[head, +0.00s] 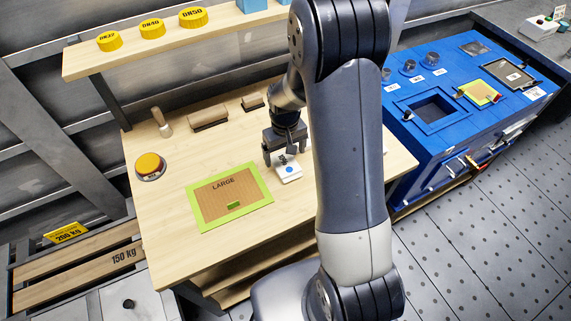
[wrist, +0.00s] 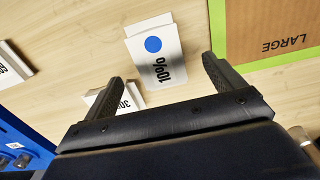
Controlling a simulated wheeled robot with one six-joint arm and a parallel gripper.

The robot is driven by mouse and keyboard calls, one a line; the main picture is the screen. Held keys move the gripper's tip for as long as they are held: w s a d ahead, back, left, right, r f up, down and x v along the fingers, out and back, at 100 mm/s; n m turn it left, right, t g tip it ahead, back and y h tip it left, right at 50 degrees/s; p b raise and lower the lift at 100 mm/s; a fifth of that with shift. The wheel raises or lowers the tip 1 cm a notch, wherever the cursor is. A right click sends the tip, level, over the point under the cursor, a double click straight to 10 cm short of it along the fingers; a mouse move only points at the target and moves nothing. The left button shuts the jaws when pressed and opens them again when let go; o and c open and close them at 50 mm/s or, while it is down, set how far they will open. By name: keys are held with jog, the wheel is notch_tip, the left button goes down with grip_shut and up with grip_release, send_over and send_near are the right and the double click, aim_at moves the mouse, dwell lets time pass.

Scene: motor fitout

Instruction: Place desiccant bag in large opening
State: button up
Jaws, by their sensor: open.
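My gripper (head: 284,154) is open above the wooden table; its spread fingers also show in the wrist view (wrist: 163,70). A white piece with a blue dot (head: 289,170) lies just beyond the fingertips, apart from them. In the wrist view this white piece (wrist: 157,60) reads "10%". I cannot tell whether it is the desiccant bag, and no other bag is clearly recognisable. A square dark opening (head: 434,107) is in the top of the blue bench at right. A green-framed brown panel marked LARGE (head: 215,195) lies on the table; it also shows in the wrist view (wrist: 270,35).
White pieces marked "30" (wrist: 131,98) and one at far left (wrist: 10,68) lie nearby. A shelf (head: 120,60) with yellow discs hangs behind. The blue bench (head: 405,150) stands right.

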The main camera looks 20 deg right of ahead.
aim_at(285, 163)
jog(key=shift+w+d+f+p, duration=0.15)
jog(key=shift+f+p, duration=0.2)
jog(key=shift+f, duration=0.95)
jog(key=shift+w+a+f+p, duration=0.1)
jog(key=shift+f+p, duration=0.25)
jog(key=shift+f, duration=0.9)
jog(key=shift+c, duration=0.4)
jog(key=c, duration=1.2)
jog(key=shift+o, duration=0.2)
jog(key=shift+r, duration=0.1)
